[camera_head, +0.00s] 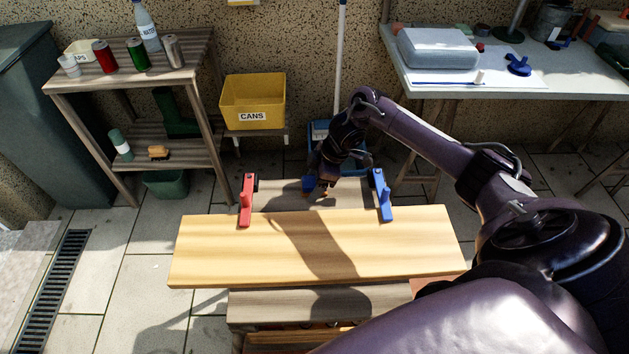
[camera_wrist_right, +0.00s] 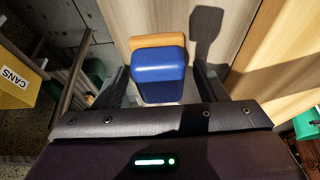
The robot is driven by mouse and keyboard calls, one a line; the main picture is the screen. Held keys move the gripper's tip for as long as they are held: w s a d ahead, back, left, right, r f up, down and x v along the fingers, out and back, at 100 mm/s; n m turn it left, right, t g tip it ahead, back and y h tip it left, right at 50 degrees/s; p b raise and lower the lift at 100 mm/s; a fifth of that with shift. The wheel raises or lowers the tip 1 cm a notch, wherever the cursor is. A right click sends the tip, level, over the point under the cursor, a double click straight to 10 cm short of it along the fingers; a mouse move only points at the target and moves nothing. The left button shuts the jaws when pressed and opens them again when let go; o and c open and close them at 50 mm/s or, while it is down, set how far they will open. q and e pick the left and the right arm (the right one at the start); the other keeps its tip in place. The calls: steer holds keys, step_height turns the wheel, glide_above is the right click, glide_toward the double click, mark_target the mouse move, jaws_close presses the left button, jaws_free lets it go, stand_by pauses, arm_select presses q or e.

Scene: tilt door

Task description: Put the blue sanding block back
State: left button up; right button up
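The blue sanding block (camera_wrist_right: 160,72) has a rounded blue top and an orange base. In the right wrist view it sits between the two fingers of my right gripper (camera_wrist_right: 162,80), with narrow gaps beside it, so the gripper looks open around it. In the head view my right gripper (camera_head: 322,188) is low over the grey board behind the wooden door panel, between the red clamp (camera_head: 246,202) and the blue clamp (camera_head: 381,196). The block is mostly hidden there by the gripper. My left gripper is out of view.
The wooden panel (camera_head: 310,248) lies in front. A shelf (camera_head: 130,85) with cans, a bottle and a brush stands left. A white-topped table (camera_head: 540,75) with a grey case stands right. Paved floor is open at left.

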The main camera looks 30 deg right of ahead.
steer(key=shift+r, duration=0.2)
steer(key=p+v, duration=0.1)
steer(key=v, duration=1.1)
steer(key=shift+a, duration=0.1)
